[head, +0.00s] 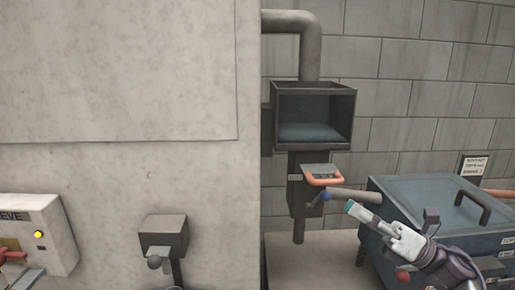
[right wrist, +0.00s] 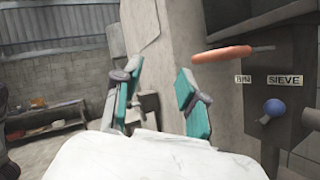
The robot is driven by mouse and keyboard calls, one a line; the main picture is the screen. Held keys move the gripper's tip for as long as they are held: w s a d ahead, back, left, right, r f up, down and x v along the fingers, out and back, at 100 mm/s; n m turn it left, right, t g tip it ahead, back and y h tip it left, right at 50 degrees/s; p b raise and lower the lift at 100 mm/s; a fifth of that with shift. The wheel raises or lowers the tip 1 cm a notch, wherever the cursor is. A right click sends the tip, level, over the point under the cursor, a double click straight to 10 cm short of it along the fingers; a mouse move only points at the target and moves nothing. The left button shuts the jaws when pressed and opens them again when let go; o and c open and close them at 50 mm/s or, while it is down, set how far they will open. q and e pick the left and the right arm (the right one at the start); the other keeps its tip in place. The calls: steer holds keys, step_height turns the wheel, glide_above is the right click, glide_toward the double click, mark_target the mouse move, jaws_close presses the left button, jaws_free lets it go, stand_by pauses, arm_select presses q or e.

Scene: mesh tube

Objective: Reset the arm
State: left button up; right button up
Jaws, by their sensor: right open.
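My right gripper (head: 352,209) reaches in from the lower right in the head view, with its teal-padded fingers near the blue-knobbed lever. In the right wrist view the two fingers (right wrist: 158,97) stand apart with nothing between them. An orange handle (head: 324,179) sticks out from the grey machine above the fingers, and it also shows in the right wrist view (right wrist: 234,54). The blue knob (head: 326,196) is below that handle. In the right wrist view the knob (right wrist: 273,107) is right of the fingers, under labels reading BIN and SIEVE. My left gripper is out of view.
An open-fronted grey hopper (head: 313,115) hangs under a bent pipe. A blue-grey box with a black handle (head: 427,190) stands right. A pale wall (head: 120,170) fills the left. A box with a yellow light (head: 38,234) and a small grey box (head: 163,235) are lower left.

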step_height(320, 180, down, 18)
steer(key=d+m+t+h, duration=0.2)
steer(key=m+t+h, duration=0.7)
steer(key=m+h, duration=1.45)
steer(key=s+f+m+g+y, duration=0.2)
steer(key=s+f+m+g, duration=0.7)
steer(key=s+f+m, duration=0.55)
steer(key=s+a+f+m+g, duration=0.1)
steer(key=s+f+m+g, duration=0.15)
steer(key=s, duration=0.45)
steer(key=s+a+f+m+g, duration=0.15)
steer(key=s+g, duration=0.25)
steer(key=s, duration=0.4)
step_height(320, 180, down, 24)
steer(key=s+d+f+g, duration=0.1)
steer(key=s+d+f, duration=0.1)
steer(key=s+f, duration=0.6)
steer(key=s+d+f+g, duration=0.1)
steer(key=s+f, duration=0.8)
steer(key=f, duration=0.1)
steer(key=shift+s+d+f+n, duration=0.2)
steer(key=shift+d+n, duration=0.1)
steer(key=shift+d, duration=0.1)
